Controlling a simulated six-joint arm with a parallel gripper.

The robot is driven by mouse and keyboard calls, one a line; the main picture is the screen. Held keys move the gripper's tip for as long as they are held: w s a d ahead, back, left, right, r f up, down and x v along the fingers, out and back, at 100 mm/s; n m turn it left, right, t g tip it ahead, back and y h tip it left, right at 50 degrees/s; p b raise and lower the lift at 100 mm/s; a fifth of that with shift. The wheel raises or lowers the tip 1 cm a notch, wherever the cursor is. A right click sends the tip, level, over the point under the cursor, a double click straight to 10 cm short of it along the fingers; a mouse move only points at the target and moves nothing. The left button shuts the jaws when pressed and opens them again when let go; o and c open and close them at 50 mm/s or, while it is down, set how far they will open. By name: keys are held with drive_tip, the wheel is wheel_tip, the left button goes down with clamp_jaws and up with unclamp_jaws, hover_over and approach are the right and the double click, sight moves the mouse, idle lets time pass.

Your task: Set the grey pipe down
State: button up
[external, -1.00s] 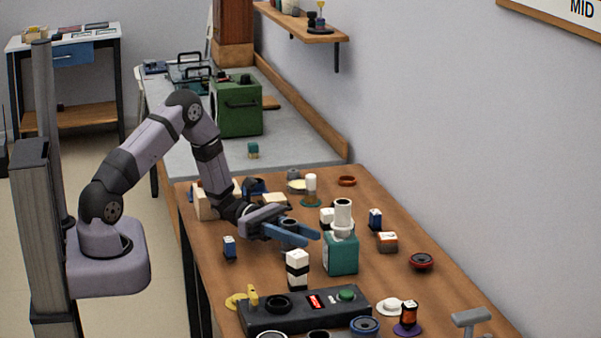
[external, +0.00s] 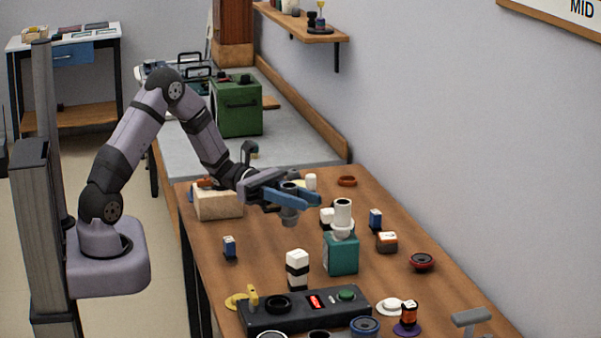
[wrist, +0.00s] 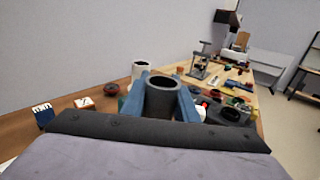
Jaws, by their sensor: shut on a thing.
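My gripper (external: 296,196) has blue fingers and is shut on the grey pipe (external: 290,216). The pipe is a short dark-grey hollow cylinder, held upright above the wooden table, with its lower end showing below the fingers. In the wrist view the gripper (wrist: 164,97) has one finger on each side of the pipe (wrist: 163,84), and the pipe's open top shows. The fingers hide part of its sides.
A black-and-white block (external: 297,270) and a black control box (external: 325,309) stand in front. Table around the small blue block (external: 229,247) is clear.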

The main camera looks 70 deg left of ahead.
drive_tip(key=shift+r, duration=0.45)
